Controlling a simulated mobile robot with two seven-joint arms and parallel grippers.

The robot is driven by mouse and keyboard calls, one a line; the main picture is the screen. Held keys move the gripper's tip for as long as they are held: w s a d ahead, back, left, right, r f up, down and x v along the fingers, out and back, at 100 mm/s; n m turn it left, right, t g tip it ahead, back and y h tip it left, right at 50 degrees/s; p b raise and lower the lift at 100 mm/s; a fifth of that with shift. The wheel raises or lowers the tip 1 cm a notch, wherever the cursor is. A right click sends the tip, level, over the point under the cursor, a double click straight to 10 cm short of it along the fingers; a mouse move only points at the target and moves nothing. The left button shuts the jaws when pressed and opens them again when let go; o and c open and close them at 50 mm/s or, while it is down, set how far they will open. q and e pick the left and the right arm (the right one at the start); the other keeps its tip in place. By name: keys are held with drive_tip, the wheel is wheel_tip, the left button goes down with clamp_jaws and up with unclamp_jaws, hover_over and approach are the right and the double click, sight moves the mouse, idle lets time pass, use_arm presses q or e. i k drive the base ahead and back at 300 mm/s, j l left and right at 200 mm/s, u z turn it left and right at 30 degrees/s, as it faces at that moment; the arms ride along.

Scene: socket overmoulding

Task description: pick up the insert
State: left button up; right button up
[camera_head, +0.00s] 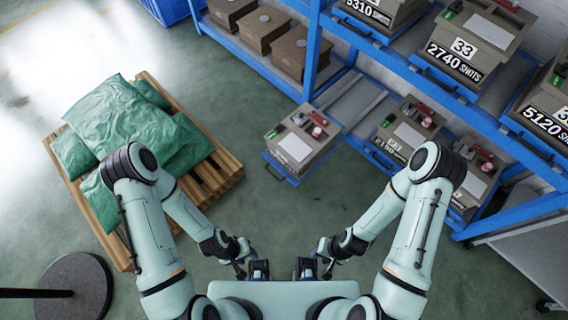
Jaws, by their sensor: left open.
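A grey-brown box-shaped mould unit (302,142) sits on a pulled-out blue shelf drawer ahead of my arms. It has a white label and small red, green and pink parts on top. I cannot tell for sure which thing is the insert; this unit may be or hold it. My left gripper (258,270) is open, low in the middle near my body, well short of the unit. My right gripper (306,269) is just right of it, also apart from the unit; its jaws are too small to read. No held object shows in either gripper.
A blue rack (312,45) holds more mould units (468,45) and brown boxes (303,52). A wooden pallet (215,178) with green sacks (118,118) lies left. A dark round base (75,287) stands at lower left. Floor between my arms and the drawer is clear.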

sight(299, 118)
drive_tip(key=u, duration=0.35)
drive_tip(key=i+l+u, duration=0.1)
drive_tip(key=u, duration=0.35)
drive_tip(key=l+u, duration=0.25)
drive_tip(key=u, duration=0.15)
drive_tip(key=i+l+u, duration=0.1)
drive_tip(key=l+u, duration=0.15)
drive_tip(key=u, duration=0.2)
drive_tip(key=l+u, duration=0.4)
drive_tip(key=l, duration=1)
drive_tip(key=k+l, duration=0.1)
drive_tip(key=l, duration=0.2)
